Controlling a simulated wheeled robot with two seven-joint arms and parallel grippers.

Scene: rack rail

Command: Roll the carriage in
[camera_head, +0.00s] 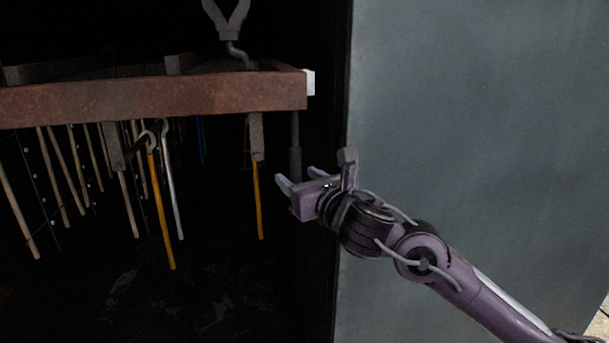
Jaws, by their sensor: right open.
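A rust-brown beam (160,95), which looks like the carriage, runs across the left half of the head view. Its right end carries a white block (309,82). A grey forked hanger (230,30) rises above the beam near that end. Tools with wooden and yellow handles hang below it, including a yellow-handled one (256,195). A dark upright bar (295,145) hangs under the right end. My right gripper (298,178) is open and empty just below this bar; I cannot tell whether they touch. My left gripper is not in view.
The beam is inside a dark enclosure. A large grey panel (470,110) fills the right side, behind my right arm; its left edge is close to the gripper. The space under the tools is dark and hard to read.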

